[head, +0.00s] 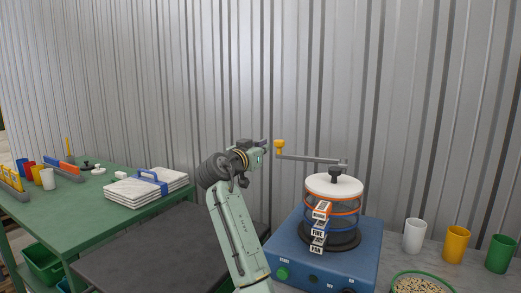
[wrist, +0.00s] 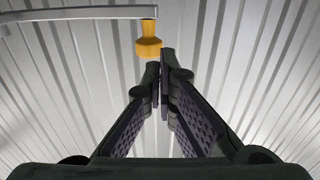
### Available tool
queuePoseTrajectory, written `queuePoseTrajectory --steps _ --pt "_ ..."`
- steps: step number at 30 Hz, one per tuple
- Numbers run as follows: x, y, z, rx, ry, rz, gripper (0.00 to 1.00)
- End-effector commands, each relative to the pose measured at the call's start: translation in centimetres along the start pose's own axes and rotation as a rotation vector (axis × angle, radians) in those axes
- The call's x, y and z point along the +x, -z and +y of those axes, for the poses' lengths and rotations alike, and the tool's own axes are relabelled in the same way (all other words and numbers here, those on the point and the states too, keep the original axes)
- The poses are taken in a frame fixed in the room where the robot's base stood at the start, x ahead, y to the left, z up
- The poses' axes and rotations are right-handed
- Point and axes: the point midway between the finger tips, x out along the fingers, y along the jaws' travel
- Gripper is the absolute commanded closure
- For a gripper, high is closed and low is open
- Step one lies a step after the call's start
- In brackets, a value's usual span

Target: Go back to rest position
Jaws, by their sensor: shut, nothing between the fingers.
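My gripper (head: 262,144) is raised in front of the corrugated wall, left of the sieve shaker. In the wrist view my gripper (wrist: 160,82) has its two fingers together with nothing between them. A grey clamp arm with a yellow knob (head: 279,146) extends left from the top of the sieve stack, close to the right of my gripper. The knob also shows in the wrist view (wrist: 148,42), just beyond the fingertips and apart from them in the picture.
The blue shaker base (head: 337,252) carries the sieve stack with a white lid (head: 334,186). White, yellow and green cups (head: 502,254) and a green-rimmed bowl (head: 420,284) stand right. A green table (head: 95,225) with wrapped white sheets (head: 146,188) is left. A dark surface lies between.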

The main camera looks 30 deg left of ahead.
Motion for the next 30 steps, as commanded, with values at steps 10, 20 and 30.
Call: queuePoseTrajectory --steps 10,20,30 --pt "-7.9 -0.3 -1.1 0.003 0.005 0.002 1.0" --pt "-9.9 0.0 -1.2 0.0 0.001 0.0 1.0" --pt "-16.9 1.7 -7.7 -0.003 0.369 0.211 1.0"
